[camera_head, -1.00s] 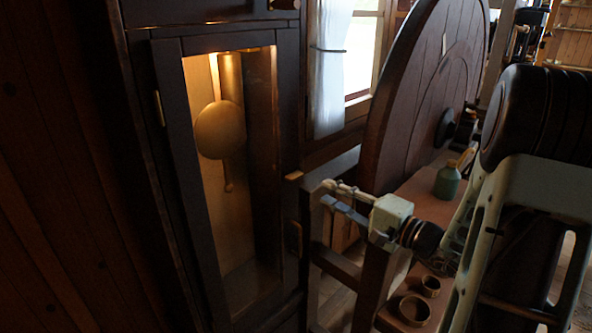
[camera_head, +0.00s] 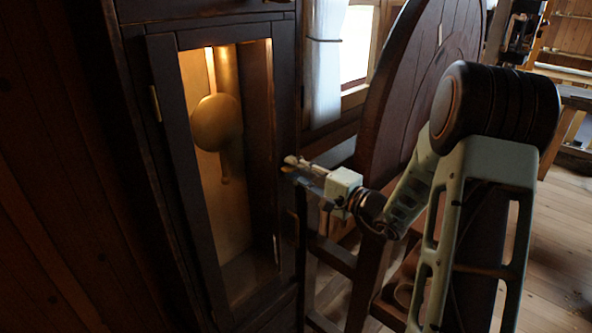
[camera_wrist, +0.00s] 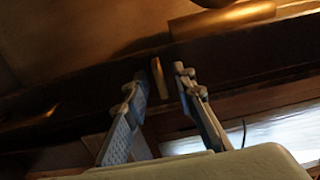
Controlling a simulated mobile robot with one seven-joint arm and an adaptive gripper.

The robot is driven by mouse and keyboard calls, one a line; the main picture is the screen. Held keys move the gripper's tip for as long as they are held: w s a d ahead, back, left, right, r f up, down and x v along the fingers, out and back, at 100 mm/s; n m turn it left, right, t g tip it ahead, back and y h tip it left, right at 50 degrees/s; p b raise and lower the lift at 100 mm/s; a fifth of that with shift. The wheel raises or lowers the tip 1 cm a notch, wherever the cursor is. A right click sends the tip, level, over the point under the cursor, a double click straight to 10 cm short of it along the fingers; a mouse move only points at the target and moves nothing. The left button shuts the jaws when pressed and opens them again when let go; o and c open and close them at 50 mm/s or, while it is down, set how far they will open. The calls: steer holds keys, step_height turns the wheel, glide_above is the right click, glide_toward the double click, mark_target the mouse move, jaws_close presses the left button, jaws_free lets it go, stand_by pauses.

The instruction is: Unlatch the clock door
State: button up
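The clock door (camera_head: 182,180) is a dark wooden frame around a lit glass pane, and it is closed in the tall case. A small brass latch (camera_wrist: 158,78) shows in the wrist view on the dark door edge. My gripper (camera_wrist: 162,83) has its two fingers apart, one on each side of the latch, near the fingertips. I cannot tell whether either finger touches it. In the head view my gripper (camera_head: 288,165) is at the door's right edge and hides the latch.
A round pendulum (camera_head: 218,122) hangs behind the glass. A brass hinge (camera_head: 155,103) is on the door's left side. A large wooden wheel (camera_head: 405,90) stands close to the right, beside a window (camera_head: 358,45).

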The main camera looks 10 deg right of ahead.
jaws_close()
steer(key=shift+m, duration=0.3)
steer(key=m+b, duration=0.1)
steer(key=m, duration=0.1)
steer(key=shift+m, duration=0.3)
steer(key=m, duration=0.4)
steer(key=shift+m, duration=0.3)
steer(key=m+p, duration=0.1)
steer(key=m, duration=0.4)
steer(key=shift+r+m, duration=0.1)
steer(key=shift+m, duration=0.2)
steer(key=shift+m+p, duration=1.45)
steer(key=shift+m, duration=0.75)
